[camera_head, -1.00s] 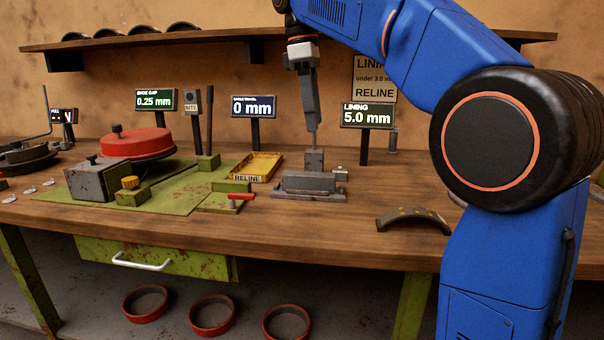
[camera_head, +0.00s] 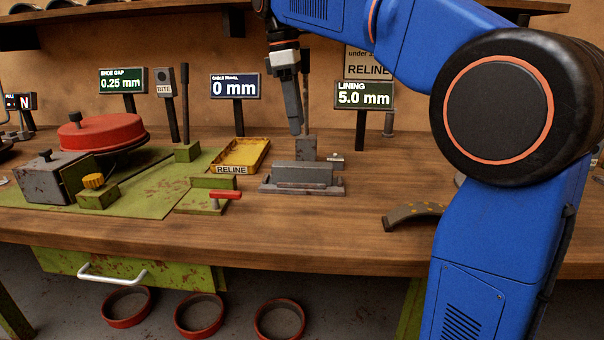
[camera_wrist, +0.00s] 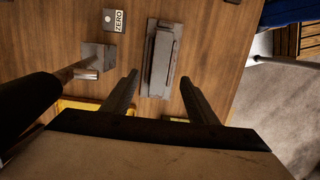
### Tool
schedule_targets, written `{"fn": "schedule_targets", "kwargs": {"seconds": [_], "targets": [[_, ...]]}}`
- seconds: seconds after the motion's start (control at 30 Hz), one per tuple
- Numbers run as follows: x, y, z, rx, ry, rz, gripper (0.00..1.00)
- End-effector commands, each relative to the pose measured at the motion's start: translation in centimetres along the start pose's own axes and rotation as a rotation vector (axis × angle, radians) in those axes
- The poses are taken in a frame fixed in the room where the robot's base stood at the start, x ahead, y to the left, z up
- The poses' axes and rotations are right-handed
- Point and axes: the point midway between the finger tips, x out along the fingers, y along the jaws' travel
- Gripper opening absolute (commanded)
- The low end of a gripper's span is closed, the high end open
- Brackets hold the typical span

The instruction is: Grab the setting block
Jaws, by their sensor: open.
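A long grey block (camera_head: 303,173), which looks like the setting block, lies on a flat grey base plate on the bench. It also shows in the wrist view (camera_wrist: 161,62), lengthwise ahead of the space between the fingers.
A grey post (camera_head: 306,145) on a square foot stands close behind the block. A small ZERO button box (camera_head: 336,160) is at its right. A yellow RELINE tray (camera_head: 262,150) lies to the left, a curved shoe (camera_head: 412,213) to the right.

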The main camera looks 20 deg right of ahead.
Motion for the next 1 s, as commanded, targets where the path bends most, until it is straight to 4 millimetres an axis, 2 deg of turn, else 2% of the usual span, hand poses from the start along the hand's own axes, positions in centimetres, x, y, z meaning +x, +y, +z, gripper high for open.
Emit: {"fn": "schedule_targets", "kwargs": {"seconds": [0.1, 0.23, 0.53, 0.8, 1.0], "targets": [[2.1, -0.1, 0.1, 0.001, -0.001, -0.002, 0.53], [4.0, 0.0, 0.1, 0.001, -0.001, -0.002, 0.53], [5.9, 0.0, -0.1, 0.001, 0.000, 0.000, 0.53], [9.5, -0.1, -0.4, 0.001, 0.000, -0.001, 0.53], [10.6, -0.1, -0.4, 0.000, 0.001, 0.000, 0.53]]}}
